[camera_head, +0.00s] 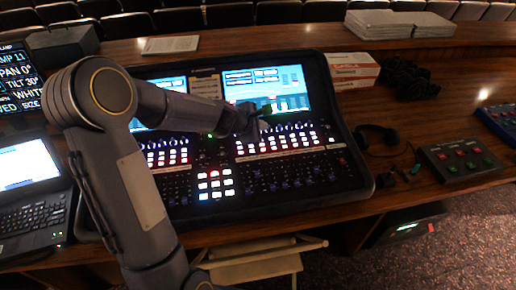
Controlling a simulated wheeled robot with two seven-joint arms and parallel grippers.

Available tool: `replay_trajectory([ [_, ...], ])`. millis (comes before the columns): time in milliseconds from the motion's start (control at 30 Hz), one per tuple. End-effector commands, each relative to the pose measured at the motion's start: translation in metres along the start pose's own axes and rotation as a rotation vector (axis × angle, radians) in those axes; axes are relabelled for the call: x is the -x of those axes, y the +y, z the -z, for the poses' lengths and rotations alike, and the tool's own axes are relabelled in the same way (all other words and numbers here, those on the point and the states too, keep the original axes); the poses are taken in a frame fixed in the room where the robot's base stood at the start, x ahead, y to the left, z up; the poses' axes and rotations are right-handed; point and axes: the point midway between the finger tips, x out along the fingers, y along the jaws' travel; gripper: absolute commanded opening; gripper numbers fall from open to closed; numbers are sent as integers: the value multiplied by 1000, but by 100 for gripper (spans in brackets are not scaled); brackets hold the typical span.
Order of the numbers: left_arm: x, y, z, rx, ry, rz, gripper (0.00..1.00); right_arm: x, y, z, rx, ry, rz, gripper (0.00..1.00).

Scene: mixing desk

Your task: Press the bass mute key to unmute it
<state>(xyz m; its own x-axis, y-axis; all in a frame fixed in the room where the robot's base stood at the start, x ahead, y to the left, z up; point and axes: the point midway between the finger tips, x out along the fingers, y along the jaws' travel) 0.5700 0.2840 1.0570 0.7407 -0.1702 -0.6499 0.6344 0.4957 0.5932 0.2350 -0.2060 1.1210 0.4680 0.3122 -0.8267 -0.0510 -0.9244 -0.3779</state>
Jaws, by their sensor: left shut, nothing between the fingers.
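The mixing desk (352,160) is a dark console with two lit screens and rows of lit red and white keys (290,140). My left arm reaches across its left half from the front. My left gripper (264,112) is dark, shut and empty, over the upper middle of the desk, just below the right screen (268,88). I cannot tell whether its tips touch a key. The key labels are too small to read, so I cannot tell which is the bass mute key. My arm hides part of the left screen and keys. My right gripper is not in view.
A laptop (35,215) stands left of the desk under a text monitor (18,85). Headphones (378,138) and a box with red and green buttons (460,158) lie to the right. White boxes (352,70) and coiled black cable (408,78) sit behind. A chair (255,262) stands in front.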

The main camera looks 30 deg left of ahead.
Motion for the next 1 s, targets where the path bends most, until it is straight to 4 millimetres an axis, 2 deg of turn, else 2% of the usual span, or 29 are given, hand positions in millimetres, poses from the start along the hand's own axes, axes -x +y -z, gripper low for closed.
replay_trajectory([
  [467,-4,-3,3,-1,0,0,0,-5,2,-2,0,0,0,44],
  [667,-18,-13,13,-1,-1,0,0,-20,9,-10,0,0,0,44],
  [1000,-52,-38,38,-1,0,0,0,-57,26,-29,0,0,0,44],
])
